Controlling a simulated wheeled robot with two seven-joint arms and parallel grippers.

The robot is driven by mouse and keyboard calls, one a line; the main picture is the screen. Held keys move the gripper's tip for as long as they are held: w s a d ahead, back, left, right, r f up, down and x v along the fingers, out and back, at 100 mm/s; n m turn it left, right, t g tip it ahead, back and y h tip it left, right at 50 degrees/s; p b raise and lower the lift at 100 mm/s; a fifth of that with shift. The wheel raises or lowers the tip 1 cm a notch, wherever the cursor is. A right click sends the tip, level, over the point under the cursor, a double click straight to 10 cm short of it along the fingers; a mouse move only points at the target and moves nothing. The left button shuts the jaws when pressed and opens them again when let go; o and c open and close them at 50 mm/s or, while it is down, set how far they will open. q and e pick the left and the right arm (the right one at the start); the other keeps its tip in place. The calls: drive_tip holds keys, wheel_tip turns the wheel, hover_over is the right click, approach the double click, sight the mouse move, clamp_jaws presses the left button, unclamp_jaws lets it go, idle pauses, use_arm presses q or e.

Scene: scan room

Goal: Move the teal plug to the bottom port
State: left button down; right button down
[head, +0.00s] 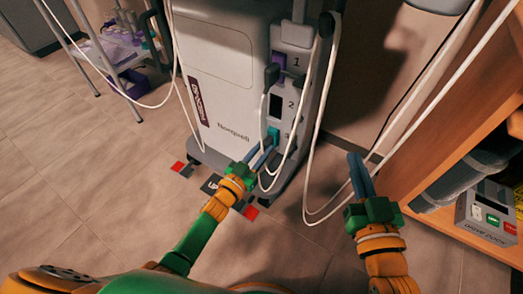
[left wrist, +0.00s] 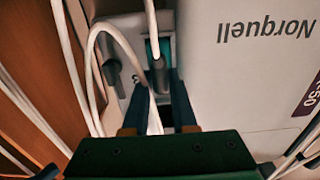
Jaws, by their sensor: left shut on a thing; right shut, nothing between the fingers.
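The machine's port strip (head: 293,98) carries ports marked 1, 2 and 3 from top to bottom. The teal plug (head: 273,135) is at the bottom port, beside the 3; it also shows in the left wrist view (left wrist: 158,70) with its white cable. My left gripper (head: 262,155) is shut on it, and its fingers partly hide it. I cannot tell how deep it sits. The middle port (head: 275,107) looks dark and empty. A grey plug (head: 272,76) is at the purple top port (head: 279,61). My right gripper (head: 360,172) is shut and empty, away from the machine.
White cables (head: 312,130) hang in loops beside the ports and between my grippers. A wooden shelf (head: 425,120) with a button box (head: 486,218) stands at the right. A metal cart (head: 122,62) is at the back left.

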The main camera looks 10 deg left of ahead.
use_arm(q)
drive_tip(key=shift+w+d, duration=0.2)
drive_tip(key=shift+w, duration=0.25)
idle(0.6)
drive_tip(key=shift+f, duration=0.1)
idle(0.7)
drive_tip(key=c, duration=0.6)
unclamp_jaws()
drive_tip(key=shift+c, duration=0.2)
drive_tip(key=shift+o, duration=0.4)
drive_tip(key=shift+s+a, duration=0.1)
drive_tip(key=shift+s, duration=0.15)
drive_tip(key=shift+s+a+p, duration=0.25)
drive_tip(key=shift+s+p, duration=0.15)
drive_tip(key=shift+s, duration=0.3)
drive_tip(key=shift+s+a, duration=0.15)
drive_tip(key=shift+s, duration=0.3)
